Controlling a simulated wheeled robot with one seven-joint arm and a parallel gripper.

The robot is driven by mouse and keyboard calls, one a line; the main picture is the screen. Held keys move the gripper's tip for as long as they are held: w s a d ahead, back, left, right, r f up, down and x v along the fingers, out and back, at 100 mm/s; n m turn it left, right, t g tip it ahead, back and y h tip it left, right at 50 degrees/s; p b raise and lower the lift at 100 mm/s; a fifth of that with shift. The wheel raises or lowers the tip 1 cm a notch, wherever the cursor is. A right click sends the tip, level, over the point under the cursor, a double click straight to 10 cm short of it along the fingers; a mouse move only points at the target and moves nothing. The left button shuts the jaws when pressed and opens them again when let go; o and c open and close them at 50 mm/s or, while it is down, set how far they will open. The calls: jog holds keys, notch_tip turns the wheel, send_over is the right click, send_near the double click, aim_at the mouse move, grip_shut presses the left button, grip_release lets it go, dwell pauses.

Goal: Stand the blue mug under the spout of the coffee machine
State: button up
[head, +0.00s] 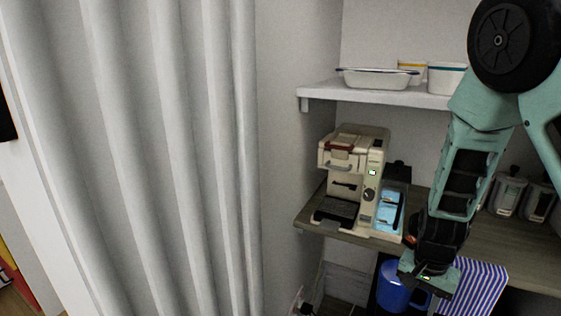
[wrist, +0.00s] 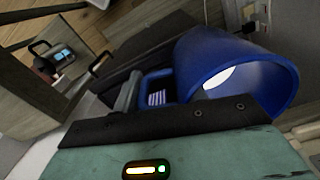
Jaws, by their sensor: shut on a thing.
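The blue mug (head: 393,288) is at the lower part of the head view, below the level of the counter that bears the coffee machine. My gripper (head: 412,284) is shut on it. In the wrist view the mug (wrist: 205,62) lies tilted, with its open mouth toward the lower right and its handle (wrist: 155,88) at the dark fingers; the exact contact is partly hidden. The beige coffee machine (head: 372,160) stands on the counter, up and left of my gripper. Its dark drip tray (head: 336,209) is bare, below the front spout area.
The wooden counter (head: 519,245) runs right from the machine, with grey canisters (head: 507,194) behind my arm. A blue-striped thing (head: 480,288) is right of my gripper. A white shelf (head: 390,94) with dishes hangs above the machine. A curtain (head: 140,160) fills the left.

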jog(key=shift+w+f+n+p, duration=0.15)
jog(key=shift+f+n+p, duration=0.15)
jog(key=shift+f+n, duration=0.9)
jog(key=shift+w+f+n+p, duration=0.2)
jog(key=shift+f+n, duration=0.45)
jog(key=shift+n, duration=1.1)
jog(key=shift+w+f+n+p, duration=0.1)
jog(key=shift+f+n+p, duration=0.25)
jog(key=shift+f+n, duration=0.85)
jog(key=shift+r+n, duration=0.2)
jog(key=shift+n, duration=0.05)
